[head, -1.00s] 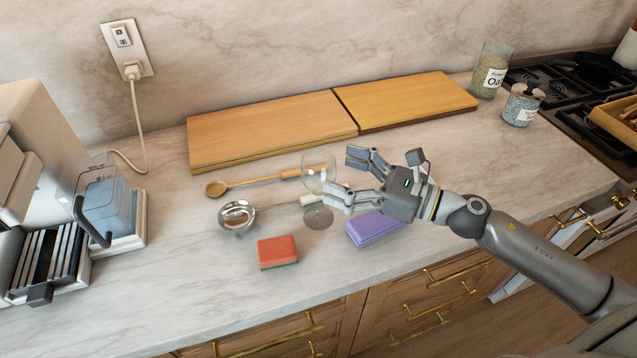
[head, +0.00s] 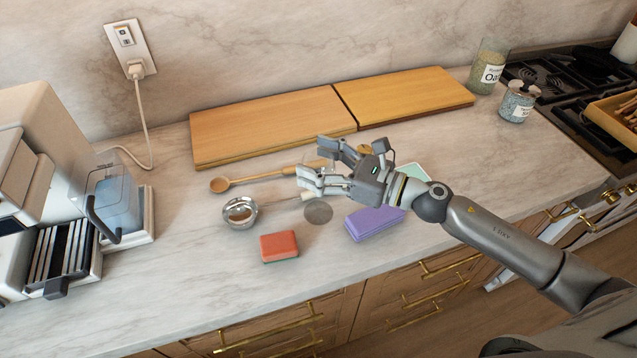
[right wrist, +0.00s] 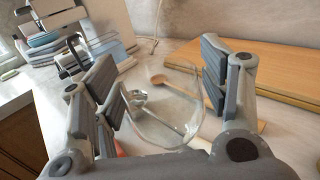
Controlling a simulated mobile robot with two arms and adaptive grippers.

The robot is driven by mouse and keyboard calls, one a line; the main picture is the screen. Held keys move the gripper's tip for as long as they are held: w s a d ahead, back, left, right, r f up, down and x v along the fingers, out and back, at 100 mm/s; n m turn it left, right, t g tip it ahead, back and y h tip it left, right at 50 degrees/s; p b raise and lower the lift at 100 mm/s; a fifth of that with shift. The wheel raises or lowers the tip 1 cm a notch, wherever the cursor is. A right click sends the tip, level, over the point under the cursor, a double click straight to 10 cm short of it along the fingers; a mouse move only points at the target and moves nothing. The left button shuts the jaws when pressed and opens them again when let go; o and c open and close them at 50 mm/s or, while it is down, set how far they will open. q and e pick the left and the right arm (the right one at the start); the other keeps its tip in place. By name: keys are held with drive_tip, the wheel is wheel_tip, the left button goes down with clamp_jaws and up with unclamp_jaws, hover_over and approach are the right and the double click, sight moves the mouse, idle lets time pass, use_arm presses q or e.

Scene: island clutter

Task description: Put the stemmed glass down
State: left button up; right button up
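The stemmed glass is clear; in the head view its grey round foot (head: 318,212) shows on the counter, and my right gripper hides most of the bowl. In the right wrist view the glass bowl (right wrist: 170,105) shows between the two fingers. My right gripper (head: 316,163) has its fingers spread, one on each side of the bowl. Whether either pad touches the glass I cannot tell. My left gripper is not in view.
A red sponge (head: 279,246) and purple block (head: 374,223) lie in front. Wooden boards (head: 270,125) lie behind.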

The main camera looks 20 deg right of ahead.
drive_tip(key=c, duration=1.2)
drive_tip(key=shift+o, duration=0.2)
drive_tip(key=shift+r, duration=0.1)
